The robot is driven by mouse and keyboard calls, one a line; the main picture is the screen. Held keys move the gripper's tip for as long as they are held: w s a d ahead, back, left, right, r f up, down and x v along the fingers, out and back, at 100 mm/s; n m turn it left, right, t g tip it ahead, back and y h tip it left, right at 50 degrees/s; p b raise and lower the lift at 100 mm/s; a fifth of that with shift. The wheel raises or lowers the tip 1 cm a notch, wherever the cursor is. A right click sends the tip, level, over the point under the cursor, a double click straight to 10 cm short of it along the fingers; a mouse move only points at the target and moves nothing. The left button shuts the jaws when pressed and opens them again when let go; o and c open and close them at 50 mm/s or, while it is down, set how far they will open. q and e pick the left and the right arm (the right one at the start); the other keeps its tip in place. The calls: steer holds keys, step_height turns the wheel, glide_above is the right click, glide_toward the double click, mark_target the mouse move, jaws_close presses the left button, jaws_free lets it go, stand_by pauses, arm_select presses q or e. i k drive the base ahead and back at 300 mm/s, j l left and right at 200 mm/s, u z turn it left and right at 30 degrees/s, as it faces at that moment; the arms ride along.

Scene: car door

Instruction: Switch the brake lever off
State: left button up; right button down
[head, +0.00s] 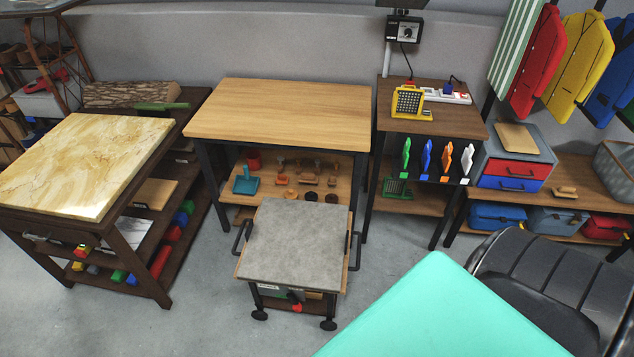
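A wheeled cart with a grey slab top (294,241) stands in the middle of the floor, with black side handles and casters. Low on its front, under the top, are a small dark part (294,297) and a small red part (297,309). Either may be the brake lever, but they are too small to tell which, or what position it is in. Neither of my grippers shows in the head view.
A wooden table (284,108) stands behind the cart, and a marble-topped bench (85,165) is at left. A teal surface (440,315) and a black seat (545,280) fill the lower right. Grey floor (185,300) is clear left of the cart.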

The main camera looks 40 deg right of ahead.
mark_target(296, 306)
steer(key=i+j+z, duration=0.1)
steer(key=j+z, duration=0.25)
steer(key=i+j+z, duration=0.1)
steer(key=j+z, duration=0.6)
steer(key=j, duration=0.15)
